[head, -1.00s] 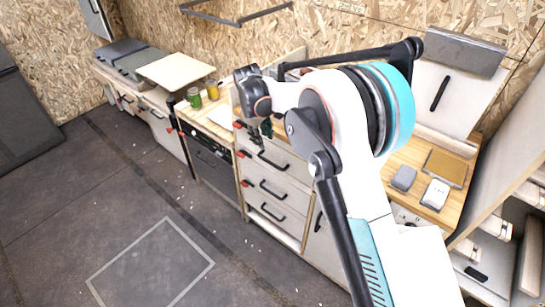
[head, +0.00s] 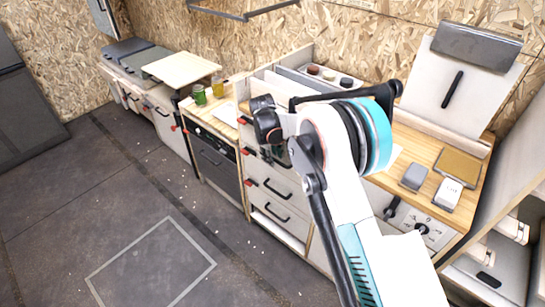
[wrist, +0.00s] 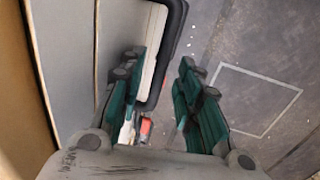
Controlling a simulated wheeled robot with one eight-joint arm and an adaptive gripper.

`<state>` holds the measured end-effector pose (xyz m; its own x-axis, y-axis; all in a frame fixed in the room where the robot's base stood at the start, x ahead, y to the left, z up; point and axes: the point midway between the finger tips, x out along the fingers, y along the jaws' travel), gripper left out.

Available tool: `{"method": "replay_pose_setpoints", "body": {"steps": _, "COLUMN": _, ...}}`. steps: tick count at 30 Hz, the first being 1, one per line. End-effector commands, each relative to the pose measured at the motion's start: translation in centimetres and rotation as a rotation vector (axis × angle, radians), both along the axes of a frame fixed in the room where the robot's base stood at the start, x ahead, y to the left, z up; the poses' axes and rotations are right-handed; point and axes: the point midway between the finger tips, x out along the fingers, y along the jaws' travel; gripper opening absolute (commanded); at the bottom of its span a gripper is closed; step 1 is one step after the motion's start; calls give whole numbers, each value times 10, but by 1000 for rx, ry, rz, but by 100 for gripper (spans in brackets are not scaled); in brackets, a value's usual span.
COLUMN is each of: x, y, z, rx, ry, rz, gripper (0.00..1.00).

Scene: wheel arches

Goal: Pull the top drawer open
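The drawer unit (head: 283,178) stands mid-picture in the head view, with a column of white drawers and black bar handles. The top drawer's front is mostly behind my gripper (head: 273,152); its red tag (head: 243,120) lines up with those below, and I see no clear gap. In the wrist view my gripper (wrist: 160,62) is open, its two green fingers apart. A black handle (wrist: 174,50) runs down between them beside a pale drawer front (wrist: 155,55). I cannot tell whether either finger touches the handle.
A green can (head: 199,95) and yellow cup (head: 217,87) stand on the counter to the left. Small jars (head: 330,76) sit behind my arm. The floor (head: 120,215) before the drawers is clear.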

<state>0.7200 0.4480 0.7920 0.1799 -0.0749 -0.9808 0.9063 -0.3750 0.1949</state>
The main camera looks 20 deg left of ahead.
Motion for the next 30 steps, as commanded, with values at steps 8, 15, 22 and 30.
{"method": "replay_pose_setpoints", "body": {"steps": 8, "x": 0, "y": 0, "z": 0, "rx": 0, "ry": 0, "rz": 0, "gripper": 22}}
{"method": "replay_pose_setpoints", "body": {"steps": 15, "x": 0, "y": 0, "z": 0, "rx": 0, "ry": 0, "rz": 0, "gripper": 0}}
{"method": "replay_pose_setpoints", "body": {"steps": 22, "x": -6, "y": 3, "z": 0, "rx": 0, "ry": 0, "rz": 1, "gripper": 0}}
{"method": "replay_pose_setpoints", "body": {"steps": 30, "x": -46, "y": 20, "z": 0, "rx": 1, "ry": 1, "rz": 3, "gripper": 0}}
